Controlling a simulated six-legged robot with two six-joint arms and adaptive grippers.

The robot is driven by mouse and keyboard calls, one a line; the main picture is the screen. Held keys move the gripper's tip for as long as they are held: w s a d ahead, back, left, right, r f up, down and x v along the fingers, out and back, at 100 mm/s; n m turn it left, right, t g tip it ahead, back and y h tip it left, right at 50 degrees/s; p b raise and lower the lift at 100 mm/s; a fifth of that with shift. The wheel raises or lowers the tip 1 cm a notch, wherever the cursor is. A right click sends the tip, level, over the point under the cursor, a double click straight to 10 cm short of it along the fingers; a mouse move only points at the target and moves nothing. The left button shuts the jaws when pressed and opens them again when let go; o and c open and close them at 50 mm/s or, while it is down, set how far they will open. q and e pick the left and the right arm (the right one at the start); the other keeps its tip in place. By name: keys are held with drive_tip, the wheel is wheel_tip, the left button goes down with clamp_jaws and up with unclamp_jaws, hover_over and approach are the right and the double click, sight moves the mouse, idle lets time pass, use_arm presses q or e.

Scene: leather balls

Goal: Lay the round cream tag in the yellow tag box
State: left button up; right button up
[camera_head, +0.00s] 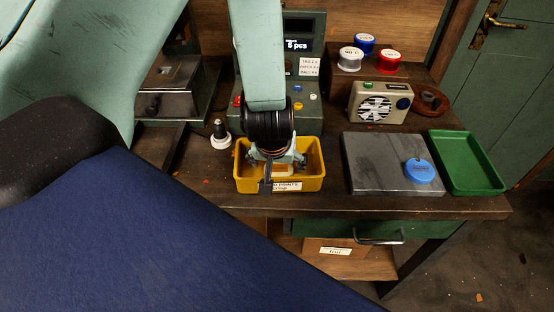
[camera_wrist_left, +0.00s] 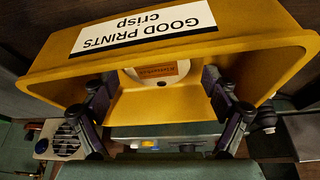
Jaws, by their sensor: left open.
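The yellow tag box (camera_head: 318,184) stands on the bench, its front label reading "GOOD PRINTS crisp" in the left wrist view (camera_wrist_left: 60,85). The round cream tag (camera_wrist_left: 145,75), with an orange-brown printed patch, shows inside the box close to the labelled wall, which hides part of its edge. Whether it lies fully flat I cannot tell. My left gripper (camera_head: 276,162) is down over the box. Its fingers (camera_wrist_left: 158,88) are spread on either side of the tag, with visible gaps. My right gripper is out of view.
Right of the box, a grey slab (camera_head: 370,165) carries a round blue tag (camera_head: 419,171). A green tray (camera_head: 467,162) is beyond it. A radio-like box (camera_head: 380,103), spools (camera_head: 388,61) and a control panel (camera_head: 306,95) stand behind. A small dark-handled stamp (camera_head: 220,135) is just left of the box.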

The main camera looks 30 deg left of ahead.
use_arm(q)
drive_tip(key=shift+w+d+r, duration=0.1)
drive_tip(key=shift+d+r, duration=0.05)
drive_tip(key=shift+r, duration=0.15)
drive_tip(key=p+v, duration=0.2)
drive_tip(key=v, duration=0.9)
drive_tip(key=shift+r, duration=0.25)
drive_tip(key=shift+s+r, duration=0.1)
drive_tip(key=shift+s, duration=0.2)
drive_tip(key=shift+w+d, duration=0.1)
